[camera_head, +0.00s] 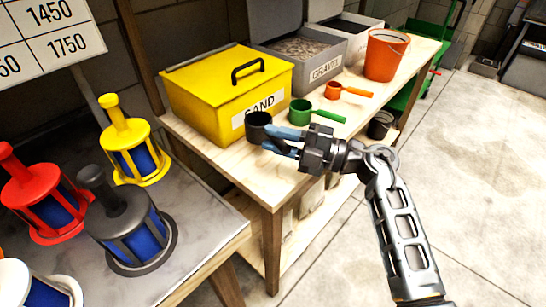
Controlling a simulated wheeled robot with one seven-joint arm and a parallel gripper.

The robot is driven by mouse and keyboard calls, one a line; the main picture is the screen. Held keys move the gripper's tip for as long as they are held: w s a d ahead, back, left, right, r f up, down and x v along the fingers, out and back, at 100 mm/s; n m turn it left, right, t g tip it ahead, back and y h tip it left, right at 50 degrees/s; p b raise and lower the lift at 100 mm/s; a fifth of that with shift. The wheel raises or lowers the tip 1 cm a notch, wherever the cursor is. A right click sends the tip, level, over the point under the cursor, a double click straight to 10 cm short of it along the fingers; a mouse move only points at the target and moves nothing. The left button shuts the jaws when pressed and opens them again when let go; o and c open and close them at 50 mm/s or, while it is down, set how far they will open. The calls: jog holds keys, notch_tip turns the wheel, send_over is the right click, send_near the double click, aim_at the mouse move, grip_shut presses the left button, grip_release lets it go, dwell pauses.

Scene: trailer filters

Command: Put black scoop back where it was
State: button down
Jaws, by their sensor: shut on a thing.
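The black scoop (258,127) is at the near left end of the wooden table (207,143), in front of the yellow sand box. My gripper (278,141), with blue fingers, reaches in from the right and is shut on the black scoop. The fingers hide the scoop's handle. The cup looks upright and sits at about the tabletop level; I cannot tell whether it touches the wood.
A green scoop (301,112) and an orange scoop (333,91) lie to the right along the table. Behind are the yellow sand box (205,90), the gravel box (325,72) and an orange bucket (386,55). Colored filters, one yellow (122,134), stand on the left table.

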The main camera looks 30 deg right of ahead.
jog(key=shift+a+f, duration=0.3)
jog(key=shift+a, duration=0.1)
jog(key=shift+f+b, duration=0.5)
jog(key=shift+f, duration=1.5)
jog(key=c, duration=0.9)
grip_release()
jog(key=v, duration=1.2)
